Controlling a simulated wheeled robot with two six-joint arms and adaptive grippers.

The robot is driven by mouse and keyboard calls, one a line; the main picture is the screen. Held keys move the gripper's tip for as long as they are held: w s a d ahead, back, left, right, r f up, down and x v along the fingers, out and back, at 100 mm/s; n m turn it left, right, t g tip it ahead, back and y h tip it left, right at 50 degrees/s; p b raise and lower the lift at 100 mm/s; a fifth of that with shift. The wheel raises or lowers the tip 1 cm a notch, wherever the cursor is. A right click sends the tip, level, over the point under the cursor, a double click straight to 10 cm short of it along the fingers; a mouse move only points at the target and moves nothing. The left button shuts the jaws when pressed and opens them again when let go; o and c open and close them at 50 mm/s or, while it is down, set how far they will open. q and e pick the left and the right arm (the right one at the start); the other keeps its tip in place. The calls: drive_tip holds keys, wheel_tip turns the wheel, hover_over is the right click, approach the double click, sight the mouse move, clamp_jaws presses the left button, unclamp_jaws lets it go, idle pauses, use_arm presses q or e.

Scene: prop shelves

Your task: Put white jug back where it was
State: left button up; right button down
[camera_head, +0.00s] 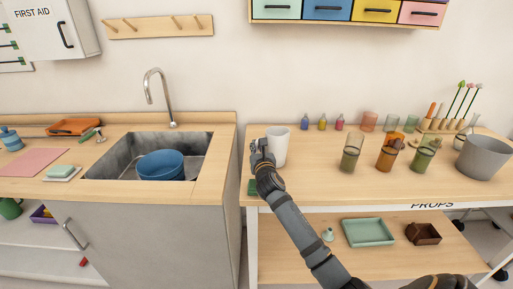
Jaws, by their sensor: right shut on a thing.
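The white jug (279,147) is upright at the left end of the wooden prop table (325,185). My right gripper (264,148) is at the jug's left side, shut on it. The fingers hide part of that side, so its handle cannot be made out. I cannot tell whether the jug's base touches the tabletop. My left gripper is not in view.
A green object (252,187) lies at the table's front left corner. Small bottles (304,122) stand behind the jug. Tinted glasses (351,152) and a grey bucket (484,157) stand to the right. A sink (115,155) holding a blue bowl (161,165) is left.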

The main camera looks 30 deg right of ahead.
drive_tip(key=c, duration=1.4)
unclamp_jaws()
drive_tip(key=shift+s+a+r, duration=0.1)
drive_tip(key=shift+s, duration=0.1)
drive_tip(key=v, duration=1.1)
drive_tip(key=shift+s+a, duration=0.15)
drive_tip(key=shift+s, duration=0.2)
